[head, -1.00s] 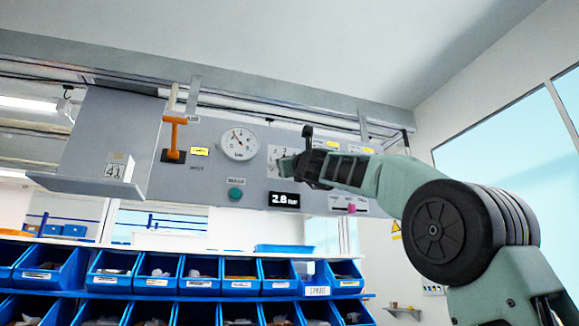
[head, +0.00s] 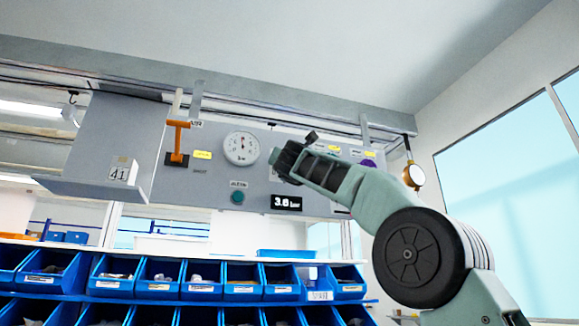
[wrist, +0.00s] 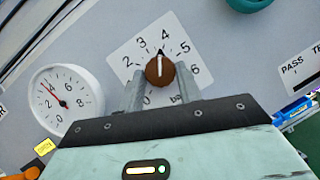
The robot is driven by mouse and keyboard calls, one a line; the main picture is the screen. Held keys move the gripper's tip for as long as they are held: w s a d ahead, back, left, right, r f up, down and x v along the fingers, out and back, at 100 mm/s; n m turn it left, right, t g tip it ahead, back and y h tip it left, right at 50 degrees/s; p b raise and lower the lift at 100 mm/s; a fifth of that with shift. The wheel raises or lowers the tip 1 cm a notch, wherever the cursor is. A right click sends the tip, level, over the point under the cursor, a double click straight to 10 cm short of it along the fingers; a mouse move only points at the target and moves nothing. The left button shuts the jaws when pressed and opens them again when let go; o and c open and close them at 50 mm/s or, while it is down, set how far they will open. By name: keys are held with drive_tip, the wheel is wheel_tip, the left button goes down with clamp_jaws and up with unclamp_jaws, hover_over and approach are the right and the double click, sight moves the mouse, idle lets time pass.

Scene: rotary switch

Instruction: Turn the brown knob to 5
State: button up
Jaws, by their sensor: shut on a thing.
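The brown knob (wrist: 160,72) sits on a white numbered dial plate (wrist: 122,56) in the wrist view. Its white pointer line points up, between 3 and 4 and closer to 4. The 5 is to the right of the pointer. My gripper (wrist: 161,80) has one finger on each side of the knob and is shut on it. In the head view my gripper (head: 275,160) is at the grey panel (head: 215,180) and hides the knob. The black display (head: 286,203) on the panel reads 3.6 bar.
A round white gauge (head: 241,148) is left of my gripper. A small round gauge (head: 413,176) hangs at the right. Blue bins (head: 200,278) fill shelves below.

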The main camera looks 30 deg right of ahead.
drive_tip(key=shift+w+a+r+m+g+h+p, duration=0.1)
drive_tip(key=shift+m+g+h+p, duration=0.2)
drive_tip(key=shift+m+g+p, duration=1.1)
drive_tip(key=shift+s+a+r+m+g+h+p, duration=0.1)
drive_tip(key=shift+m+g+h+p, duration=0.2)
drive_tip(key=shift+m, duration=2.1)
drive_tip(key=shift+w+a+r+m+g+h+p, duration=0.1)
drive_tip(key=shift+m+g+h+p, duration=0.2)
drive_tip(key=shift+m+g+p, duration=1.1)
drive_tip(key=shift+m+t+b, duration=0.4)
drive_tip(key=shift+m+b, duration=0.15)
drive_tip(key=shift+m, duration=0.05)
drive_tip(key=o, duration=1)
drive_tip(key=b+v, duration=0.7)
drive_tip(key=v, duration=1)
drive_tip(key=shift+s, duration=0.2)
